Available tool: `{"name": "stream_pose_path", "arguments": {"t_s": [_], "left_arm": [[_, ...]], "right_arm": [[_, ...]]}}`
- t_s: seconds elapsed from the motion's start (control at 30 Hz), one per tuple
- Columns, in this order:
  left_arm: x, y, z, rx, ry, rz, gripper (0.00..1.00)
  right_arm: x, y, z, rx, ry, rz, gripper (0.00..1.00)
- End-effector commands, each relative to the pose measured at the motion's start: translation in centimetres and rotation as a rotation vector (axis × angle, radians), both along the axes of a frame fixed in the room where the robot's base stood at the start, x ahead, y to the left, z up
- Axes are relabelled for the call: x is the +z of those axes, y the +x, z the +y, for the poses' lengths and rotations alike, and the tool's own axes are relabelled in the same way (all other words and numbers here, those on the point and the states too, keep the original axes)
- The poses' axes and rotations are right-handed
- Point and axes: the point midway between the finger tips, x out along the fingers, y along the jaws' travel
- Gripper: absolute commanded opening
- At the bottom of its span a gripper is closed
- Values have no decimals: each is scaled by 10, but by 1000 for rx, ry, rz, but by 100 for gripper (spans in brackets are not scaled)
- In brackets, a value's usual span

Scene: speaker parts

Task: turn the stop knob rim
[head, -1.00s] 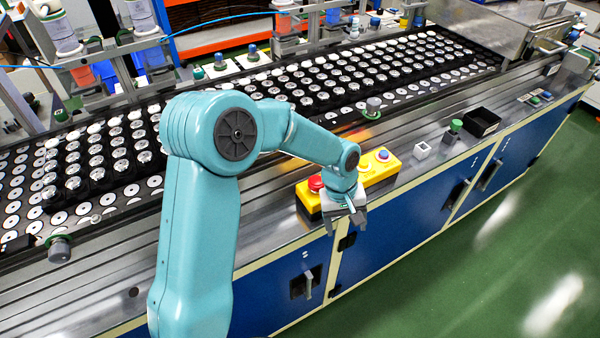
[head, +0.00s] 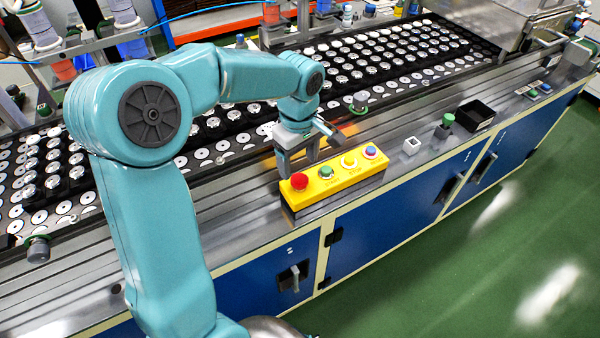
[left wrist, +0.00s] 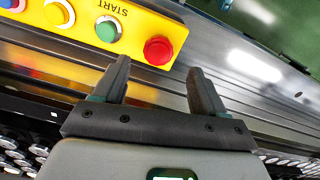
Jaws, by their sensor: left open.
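A yellow control box (head: 335,188) sits on the bench's front ledge. It carries a red button (head: 299,181), a green knob (head: 326,172), a yellow knob (head: 349,160) with a pale rim, and a blue knob (head: 370,151). Lettering by the yellow knob looks like STOP; START is by the green one. My left gripper (head: 298,164) is open and empty, just behind the box's red and green end. In the left wrist view, the open fingers (left wrist: 158,72) point toward the box edge near the red button (left wrist: 158,50). My right gripper is out of view.
Trays of round speaker parts (head: 400,62) fill the bench behind. A small white block (head: 411,145), a green-topped knob (head: 446,122) and a black bin (head: 475,115) stand right of the box. The metal ledge between them has free room.

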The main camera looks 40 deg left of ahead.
Motion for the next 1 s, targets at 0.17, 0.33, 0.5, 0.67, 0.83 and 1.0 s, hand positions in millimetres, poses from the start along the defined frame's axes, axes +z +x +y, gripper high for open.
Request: {"name": "stream_pose_path", "arguments": {"t_s": [0.17, 0.33, 0.5, 0.67, 0.83, 1.0], "left_arm": [[-34, 1, 0, 0, -1, 3, 72], [-49, 3, 0, 0, 0, 1, 72], [-53, 5, 0, -1, 0, -1, 72], [-53, 5, 0, -1, 0, -1, 68], [-52, 5, 0, -1, 0, -1, 15], [-52, 5, 0, -5, 0, -1, 15]], "right_arm": [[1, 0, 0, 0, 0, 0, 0], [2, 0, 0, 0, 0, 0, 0], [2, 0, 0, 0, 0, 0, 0], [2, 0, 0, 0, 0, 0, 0], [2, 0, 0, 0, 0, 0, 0], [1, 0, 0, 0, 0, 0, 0]]}}
